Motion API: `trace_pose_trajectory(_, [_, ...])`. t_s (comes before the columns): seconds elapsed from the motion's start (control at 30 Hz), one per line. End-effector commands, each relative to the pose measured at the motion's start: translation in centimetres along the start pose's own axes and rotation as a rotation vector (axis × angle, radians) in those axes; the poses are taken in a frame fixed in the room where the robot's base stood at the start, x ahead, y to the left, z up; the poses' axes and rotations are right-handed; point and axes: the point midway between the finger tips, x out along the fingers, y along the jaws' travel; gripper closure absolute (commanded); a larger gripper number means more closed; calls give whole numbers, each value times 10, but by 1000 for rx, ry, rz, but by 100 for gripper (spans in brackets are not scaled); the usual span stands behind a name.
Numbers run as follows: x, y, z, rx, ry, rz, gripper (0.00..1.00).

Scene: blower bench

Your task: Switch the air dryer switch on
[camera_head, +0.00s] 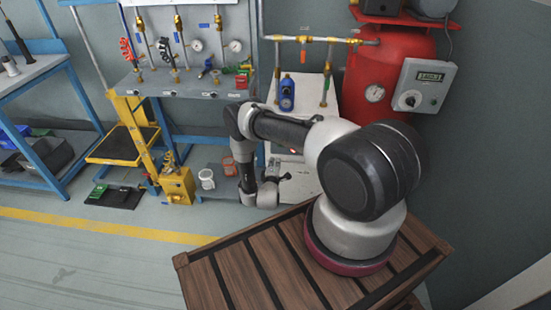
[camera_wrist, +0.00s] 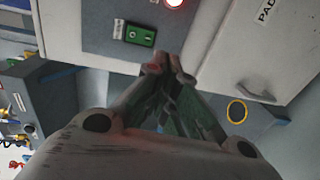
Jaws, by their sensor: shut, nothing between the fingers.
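In the wrist view a green switch (camera_wrist: 139,35) sits on a dark grey panel (camera_wrist: 100,40), with a small white label (camera_wrist: 118,29) beside it. I cannot tell how far the fingertips are from the panel. In the head view my gripper (camera_head: 270,188) is small, low beside the white cabinet (camera_head: 300,183), and the switch is not clearly visible.
A white door with a "PAD" label (camera_wrist: 266,10) and a grey handle (camera_wrist: 256,91) lies right of the panel. In the head view a red tank (camera_head: 385,75) with a grey control box (camera_head: 420,87) stands right. A yellow trolley (camera_head: 118,146) stands left. Open floor lies in front.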

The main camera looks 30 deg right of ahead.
Motion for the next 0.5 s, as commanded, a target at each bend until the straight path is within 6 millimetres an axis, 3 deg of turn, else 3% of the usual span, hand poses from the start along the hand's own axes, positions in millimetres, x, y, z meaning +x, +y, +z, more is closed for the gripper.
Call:
trace_pose_trajectory(0.23, [-40,-11,0,-3,2,-2,100])
trace_pose_trajectory(0.5, [-58,-14,0,-1,-1,0,100])
